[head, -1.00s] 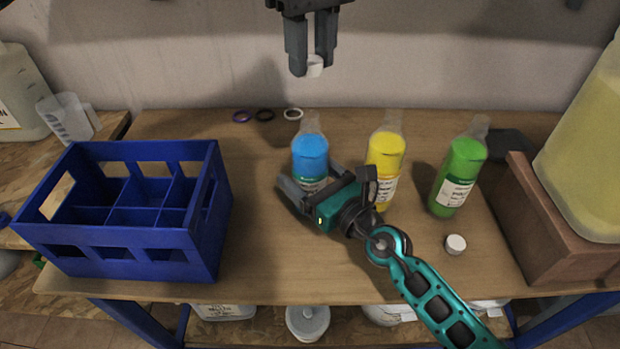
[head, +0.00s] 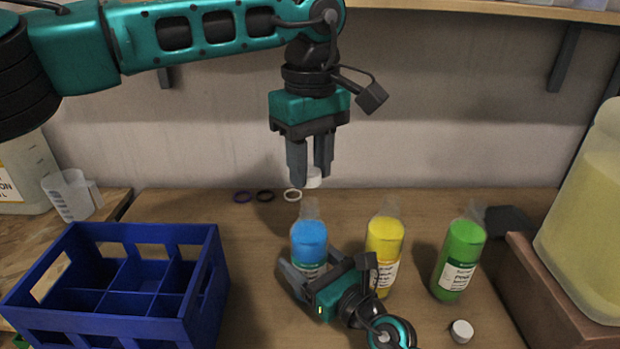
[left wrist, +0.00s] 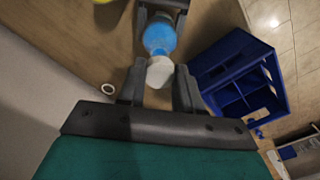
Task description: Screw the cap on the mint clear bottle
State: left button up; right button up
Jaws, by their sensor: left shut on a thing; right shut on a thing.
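The blue bottle (head: 309,241) stands upright on the table, with a clear, uncapped neck. Its label is partly hidden and I cannot read it as mint clear. My right gripper (head: 309,272) is shut around its lower body. My left gripper (head: 311,178) points down, shut on a white cap (head: 314,181), just above the bottle's neck and apparently apart from it. In the left wrist view the cap (left wrist: 160,73) sits between the fingertips, with the blue bottle (left wrist: 159,38) beyond it. The yellow bottle (head: 384,239) and green bottle (head: 461,258) stand to the right.
A blue divided crate (head: 128,327) stands at the left. A loose white cap (head: 461,331) lies near the green bottle. A brown box (head: 545,300) bears a large yellow container (head: 590,220).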

aim_at(309, 219)
pick_arm(q)
jog(key=shift+f, duration=0.9)
jog(key=shift+f, duration=0.9)
jog(key=shift+f, duration=0.5)
pick_arm(e)
grip_shut()
pick_arm(q)
jog(key=m, duration=0.4)
jog(key=shift+f, duration=0.1)
jog(key=m, duration=0.4)
jog(key=shift+a, duration=0.1)
jog(key=m, duration=0.3)
jog(key=shift+m, duration=0.3)
jog(key=m, duration=0.4)
jog(key=shift+m, duration=0.4)
